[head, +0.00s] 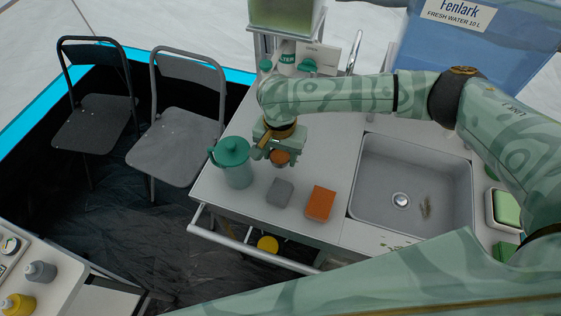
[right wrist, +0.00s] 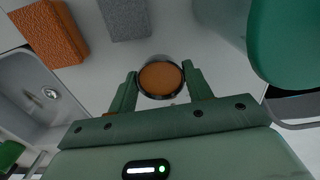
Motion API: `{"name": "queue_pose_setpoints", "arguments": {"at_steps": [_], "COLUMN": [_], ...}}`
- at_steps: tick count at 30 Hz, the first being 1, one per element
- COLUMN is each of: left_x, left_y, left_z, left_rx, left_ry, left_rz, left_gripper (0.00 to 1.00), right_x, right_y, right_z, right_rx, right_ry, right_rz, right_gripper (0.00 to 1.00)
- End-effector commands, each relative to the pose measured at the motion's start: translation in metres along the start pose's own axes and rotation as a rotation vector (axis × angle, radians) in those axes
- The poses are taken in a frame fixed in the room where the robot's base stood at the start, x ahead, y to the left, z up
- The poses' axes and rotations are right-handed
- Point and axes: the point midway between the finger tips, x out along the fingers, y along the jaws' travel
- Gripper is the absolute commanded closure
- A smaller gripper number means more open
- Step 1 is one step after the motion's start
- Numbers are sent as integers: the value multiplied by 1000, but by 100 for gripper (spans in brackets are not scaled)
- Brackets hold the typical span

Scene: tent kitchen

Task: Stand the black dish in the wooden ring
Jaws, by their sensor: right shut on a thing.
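My right gripper (right wrist: 162,92) is shut on a small round thing with a dark rim and a brown face, which looks like the black dish (right wrist: 161,77). In the head view my right gripper (head: 278,145) is over the counter, just right of the green-lidded jug, and the brown face of the dish (head: 281,157) shows at its fingertips. I cannot tell whether the dish touches the counter. I cannot make out a separate wooden ring in either view. My left gripper is not in view.
The green-lidded jug (head: 237,170) stands close left of the gripper. A grey block (head: 280,192) and an orange block (head: 319,204) lie in front, near the counter edge. A sink (head: 375,210) is to the right. Bottles and a tap stand behind.

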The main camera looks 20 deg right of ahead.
Motion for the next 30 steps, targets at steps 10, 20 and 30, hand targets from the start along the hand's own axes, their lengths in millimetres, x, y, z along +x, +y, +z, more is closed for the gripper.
{"name": "queue_pose_setpoints", "arguments": {"at_steps": [10, 20, 30], "left_x": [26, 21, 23], "left_y": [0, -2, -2], "left_z": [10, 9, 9], "left_rx": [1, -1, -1], "left_ry": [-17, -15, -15], "left_rz": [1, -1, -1], "left_gripper": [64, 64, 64], "right_x": [40, 40, 40], "right_y": [1, 1, 1], "right_z": [-7, -6, -7], "right_rx": [0, 1, 0], "right_ry": [0, 0, 1], "right_rz": [0, 0, 0], "right_gripper": [62, 42, 28]}}
